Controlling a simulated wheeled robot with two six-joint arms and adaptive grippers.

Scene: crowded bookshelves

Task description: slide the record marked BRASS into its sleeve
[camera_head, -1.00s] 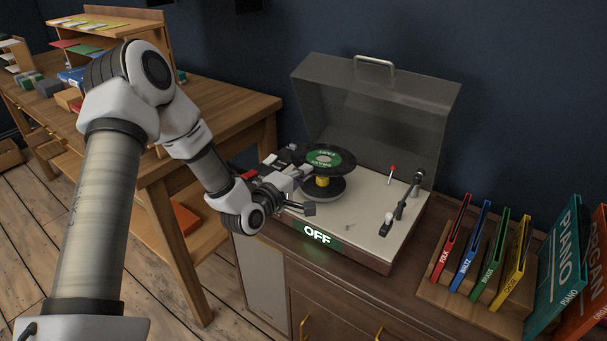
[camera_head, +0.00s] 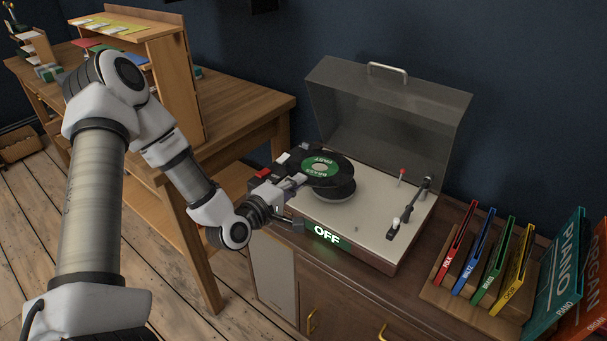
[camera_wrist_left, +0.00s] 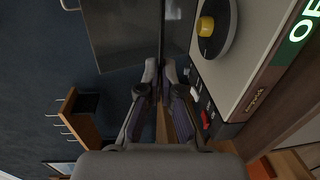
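The record (camera_head: 342,170) is black with a green label reading BRASS, upside down in the head view. It is held roughly flat above the turntable platter (camera_head: 336,194). My left gripper (camera_head: 299,180) is shut on the record's left edge. In the left wrist view the fingers (camera_wrist_left: 161,72) are closed together, with the record edge-on as a thin dark strip between them. That view also shows the yellow spindle hub (camera_wrist_left: 206,26) on the platter, clear of the record. The green BRASS sleeve (camera_head: 492,262) stands in the rack at the right. My right gripper is not in view.
Red FOLK (camera_head: 455,243), blue WALTZ (camera_head: 472,250) and yellow CHOIR (camera_head: 512,271) sleeves flank the green one. The turntable's lid (camera_head: 390,120) stands open behind; its tonearm (camera_head: 410,208) is at the right. Large PIANO (camera_head: 556,272) and ORGAN sleeves stand farther right. A wooden desk is at left.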

